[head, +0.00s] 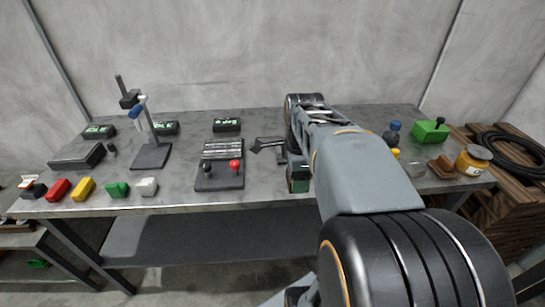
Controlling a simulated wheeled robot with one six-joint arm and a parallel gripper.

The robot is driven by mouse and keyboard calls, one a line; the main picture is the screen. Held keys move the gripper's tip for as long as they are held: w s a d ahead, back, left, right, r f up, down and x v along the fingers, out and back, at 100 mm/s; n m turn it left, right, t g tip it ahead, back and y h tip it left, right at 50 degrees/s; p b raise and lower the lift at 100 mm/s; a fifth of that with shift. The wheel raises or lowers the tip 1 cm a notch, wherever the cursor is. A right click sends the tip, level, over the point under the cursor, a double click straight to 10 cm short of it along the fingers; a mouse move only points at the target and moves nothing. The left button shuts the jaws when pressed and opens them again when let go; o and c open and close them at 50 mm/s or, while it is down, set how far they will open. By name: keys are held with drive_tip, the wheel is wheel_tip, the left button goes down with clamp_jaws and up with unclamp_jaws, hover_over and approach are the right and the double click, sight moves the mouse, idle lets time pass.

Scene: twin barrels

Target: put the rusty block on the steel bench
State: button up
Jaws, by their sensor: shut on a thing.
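The steel bench (270,192) is a long grey-topped bench across the view, against the wall. My gripper (290,165) is over its middle, low near the top, and is mostly hidden by my own arm. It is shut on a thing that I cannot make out. A small rusty-brown piece (441,167) lies near the bench's right end, beside the jar and to the right of my arm; I cannot tell whether it is the rusty block. No other rusty block shows clearly.
A black panel with a red knob (220,170) stands left of my gripper. A stand (150,152) and several coloured blocks are farther left. An amber jar (473,161), a green box (431,132) and a blue-capped bottle (392,133) are at right. A wooden crate (487,184) adjoins.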

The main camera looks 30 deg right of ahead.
drive_tip(key=w+d+f, duration=0.1)
drive_tip(key=w+f, duration=0.2)
drive_tip(key=w+d+f, duration=0.2)
drive_tip(key=w+f, duration=0.1)
drive_tip(key=w, duration=0.1)
drive_tip(key=w+d+f, duration=0.2)
drive_tip(key=w+f, duration=0.1)
drive_tip(key=w, duration=0.1)
drive_tip(key=shift+w+f, duration=0.1)
drive_tip(key=shift+w, duration=0.15)
drive_tip(key=shift+f, duration=1.55)
drive_tip(key=shift+f, duration=0.2)
drive_tip(key=o, duration=1.3)
wheel_tip(320, 180, up, 12)
drive_tip(key=f+p, duration=0.1)
drive_tip(key=s+a+f+n+t, duration=0.1)
drive_tip(key=s+a+n, duration=0.3)
drive_tip(key=a+n, duration=0.2)
drive_tip(key=s+a+f+n+t, duration=0.1)
drive_tip(key=s+a+n, duration=0.3)
drive_tip(key=n, duration=0.5)
drive_tip(key=s+a+f+n+t, duration=0.1)
drive_tip(key=s+a+n, duration=0.3)
drive_tip(key=a+n, duration=0.4)
drive_tip(key=shift+s+f, duration=0.1)
drive_tip(key=shift+s, duration=0.25)
